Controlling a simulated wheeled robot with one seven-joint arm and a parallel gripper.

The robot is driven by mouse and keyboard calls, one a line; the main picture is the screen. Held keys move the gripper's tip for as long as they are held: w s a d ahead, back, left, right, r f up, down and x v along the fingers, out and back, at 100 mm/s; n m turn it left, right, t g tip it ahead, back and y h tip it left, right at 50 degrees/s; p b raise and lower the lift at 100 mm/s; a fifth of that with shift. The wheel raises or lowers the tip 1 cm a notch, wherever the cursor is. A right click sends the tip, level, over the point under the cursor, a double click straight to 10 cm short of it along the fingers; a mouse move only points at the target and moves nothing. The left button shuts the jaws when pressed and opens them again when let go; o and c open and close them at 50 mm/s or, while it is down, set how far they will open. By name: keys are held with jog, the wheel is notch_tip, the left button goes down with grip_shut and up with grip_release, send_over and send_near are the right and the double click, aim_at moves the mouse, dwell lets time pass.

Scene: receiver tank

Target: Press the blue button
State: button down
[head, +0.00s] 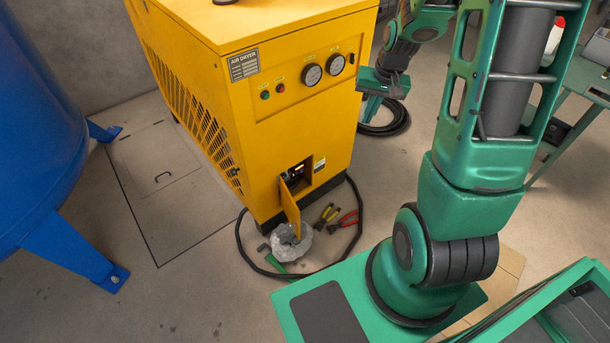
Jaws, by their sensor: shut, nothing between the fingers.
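I cannot make out a blue button in the head view. The yellow air dryer (215,110) has a front panel with a green button (265,95) and a red button (280,88) below small labels. Two round gauges sit to their right. Low on its front, a small door (290,208) hangs open at a recess (296,174); its contents are dark and too small to tell. My gripper (369,112) is to the right of the dryer's front panel, apart from the buttons. It is shut and empty, and partly hidden by its own body.
Pliers (344,219), other tools and a crumpled grey-white rag (290,243) lie on the floor before the dryer, within a black hose (240,238). A blue tank (40,130) stands at the left. A green table (575,90) is at the right.

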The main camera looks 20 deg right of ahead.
jog(key=w+f+m+t+y, duration=0.1)
jog(key=w+f+t, duration=0.1)
jog(key=w+f, duration=0.85)
jog(key=w+a+f+m+t, duration=0.1)
jog(key=f+m, duration=0.1)
jog(key=f, duration=0.9)
jog(key=w+a+f+m+t, duration=0.1)
jog(key=a+f+m+t, duration=0.1)
jog(key=f, duration=0.9)
jog(key=w+a+f+m+t+y, duration=0.1)
jog(key=f+m, duration=0.2)
jog(key=f, duration=0.8)
jog(key=shift+w+a+f+m+t, duration=0.15)
jog(key=shift+w+a+m+t, duration=0.15)
jog(key=shift+w+a+m, duration=0.1)
send_near(301, 171)
notch_tip(301, 171, down, 5)
jog(key=w, duration=0.3)
jog(key=shift+w+a+f, duration=0.15)
jog(key=shift+w+a, duration=0.15)
jog(key=shift+w, duration=0.15)
